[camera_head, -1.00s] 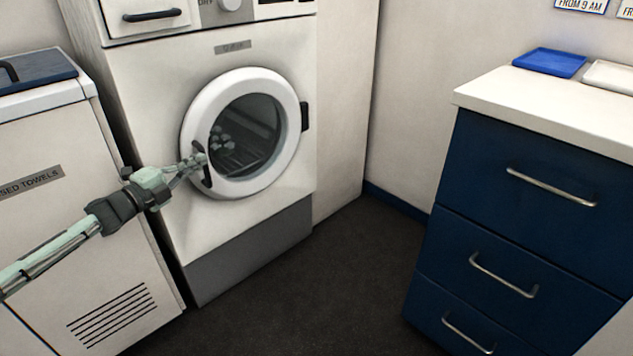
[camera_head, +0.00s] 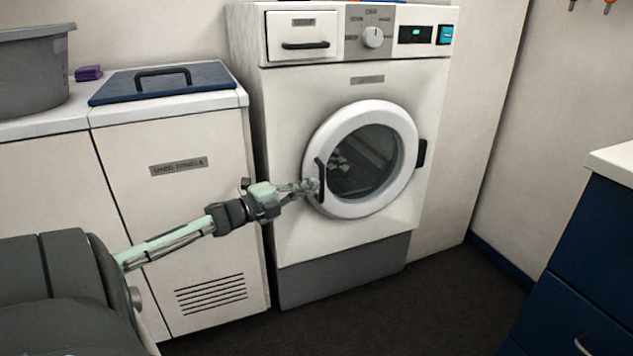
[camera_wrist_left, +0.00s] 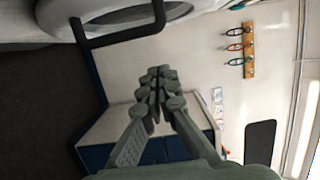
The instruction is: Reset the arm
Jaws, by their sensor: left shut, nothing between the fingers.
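My left gripper (camera_head: 312,186) reaches in from the left and is shut, with its fingertips beside the black door handle (camera_head: 320,180) of the washing machine (camera_head: 283,215). In the left wrist view my gripper (camera_wrist_left: 158,80) has its fingers together and empty, and the dark handle (camera_wrist_left: 120,35) passes close by. Whether they touch is hard to tell. The round white door (camera_head: 312,146) looks closed, and its dark glass partly reflects or shows something inside. My right gripper is in neither view.
A white used-towels bin (camera_head: 180,220) with a blue handled lid (camera_head: 200,82) stands left of the machine. A grey tub (camera_head: 30,80) and a purple folded item (camera_head: 88,73) sit further left. Blue drawers (camera_head: 590,250) stand at the right. The dark floor (camera_head: 400,320) between is clear.

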